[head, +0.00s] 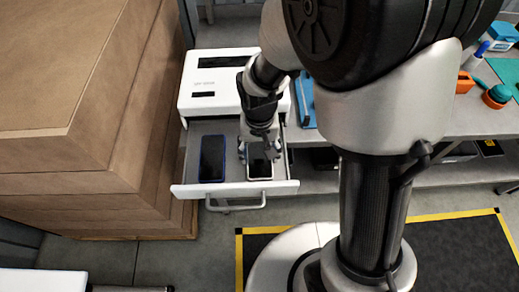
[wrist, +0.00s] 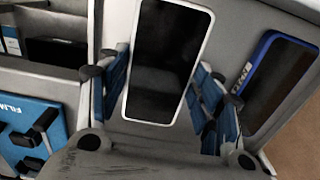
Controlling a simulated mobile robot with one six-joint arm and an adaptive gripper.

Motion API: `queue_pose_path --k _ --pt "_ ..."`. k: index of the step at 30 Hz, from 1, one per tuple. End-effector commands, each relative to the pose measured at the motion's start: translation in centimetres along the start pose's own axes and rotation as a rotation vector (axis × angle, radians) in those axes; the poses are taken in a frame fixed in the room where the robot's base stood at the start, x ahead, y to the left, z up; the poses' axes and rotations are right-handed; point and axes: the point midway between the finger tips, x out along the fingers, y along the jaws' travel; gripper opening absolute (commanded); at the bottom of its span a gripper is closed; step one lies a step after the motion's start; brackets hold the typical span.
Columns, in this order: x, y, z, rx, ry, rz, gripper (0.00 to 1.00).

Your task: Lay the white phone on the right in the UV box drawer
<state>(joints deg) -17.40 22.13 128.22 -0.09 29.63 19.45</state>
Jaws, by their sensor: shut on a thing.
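The white phone (head: 260,170), with a dark screen and white rim, is inside the pulled-out drawer (head: 237,190) of the white UV box (head: 222,80), in its right half. My gripper (head: 261,152) points down over it from above. In the wrist view the phone (wrist: 168,60) sits screen-up between the two blue-padded fingers (wrist: 160,95), which are shut on its sides. Whether its underside touches the drawer floor, I cannot tell. A blue-rimmed phone (head: 212,158) lies in the drawer's left half, apart from the white one; it also shows in the wrist view (wrist: 278,85).
Stacked brown cartons (head: 80,120) stand close to the drawer's left. A blue item (head: 305,100) is on the grey worktop beside the box. Orange and teal items (head: 496,95) lie at the far right. The drawer's front handle (head: 237,204) juts out over open floor.

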Motion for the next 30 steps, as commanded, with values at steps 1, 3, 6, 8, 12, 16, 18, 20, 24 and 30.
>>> queue_pose_path --k 1,3,6,8,12,16,18,20,24,30 --pt "0.1 0.0 -0.01 0.0 0.0 0.0 0.3" --pt "0.18 0.0 0.0 0.0 0.0 0.0 0.3" --pt "0.12 0.0 0.0 0.0 0.0 0.0 0.3" --pt "0.12 0.0 0.0 0.0 0.0 0.0 0.3" --pt "0.12 0.0 0.0 0.0 0.0 0.0 0.3" --pt "0.12 0.0 0.0 0.0 0.0 0.0 0.65" --pt "0.12 0.0 0.0 0.0 0.0 0.0 0.7" --pt "0.13 0.0 0.0 0.0 0.0 0.0 0.74" --pt "0.13 0.0 0.0 0.0 0.0 0.0 0.83" --pt "0.13 0.0 0.01 0.0 0.0 0.0 0.83"
